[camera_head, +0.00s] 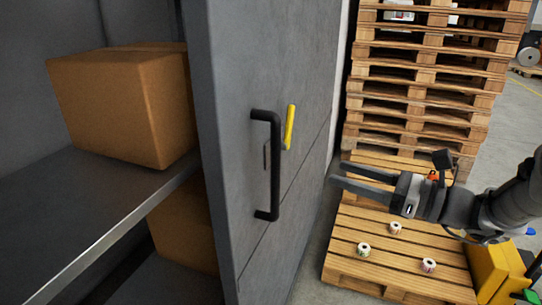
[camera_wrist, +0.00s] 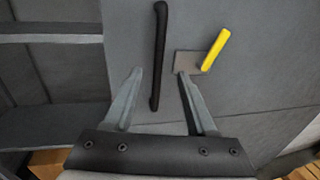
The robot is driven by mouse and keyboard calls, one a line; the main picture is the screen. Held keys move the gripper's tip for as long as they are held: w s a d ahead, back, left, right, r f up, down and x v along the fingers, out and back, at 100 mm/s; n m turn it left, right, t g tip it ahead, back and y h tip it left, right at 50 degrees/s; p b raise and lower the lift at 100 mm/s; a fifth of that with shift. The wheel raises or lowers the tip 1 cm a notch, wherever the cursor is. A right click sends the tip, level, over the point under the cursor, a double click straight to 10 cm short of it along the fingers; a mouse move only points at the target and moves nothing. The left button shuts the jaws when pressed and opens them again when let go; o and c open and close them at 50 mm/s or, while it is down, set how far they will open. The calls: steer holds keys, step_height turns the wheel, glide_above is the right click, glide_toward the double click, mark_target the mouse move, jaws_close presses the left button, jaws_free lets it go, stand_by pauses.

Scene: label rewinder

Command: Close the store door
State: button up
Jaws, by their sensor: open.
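The grey store door (camera_head: 235,60) stands open at the middle of the head view, with the shelf interior showing to its left. A black bar handle (camera_head: 275,165) runs upright on its face, and a yellow lever (camera_head: 290,127) sits just behind it. My gripper (camera_head: 343,176) is open and empty to the right of the handle, apart from the door in that view. In the wrist view my gripper (camera_wrist: 158,75) points at the door face, with the black handle (camera_wrist: 157,60) ahead between its fingers and the yellow lever (camera_wrist: 216,50) beyond the right finger.
Cardboard boxes (camera_head: 125,105) sit on and below the grey shelf (camera_head: 110,200) at left. A tall stack of wooden pallets (camera_head: 420,100) stands behind my gripper. A low pallet (camera_head: 375,270) with small label rolls (camera_head: 396,228) lies under my arm.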

mark_target(276, 153)
steer(key=b+x, duration=0.2)
steer(key=x, duration=1.4)
jaws_close()
stand_by(0.8)
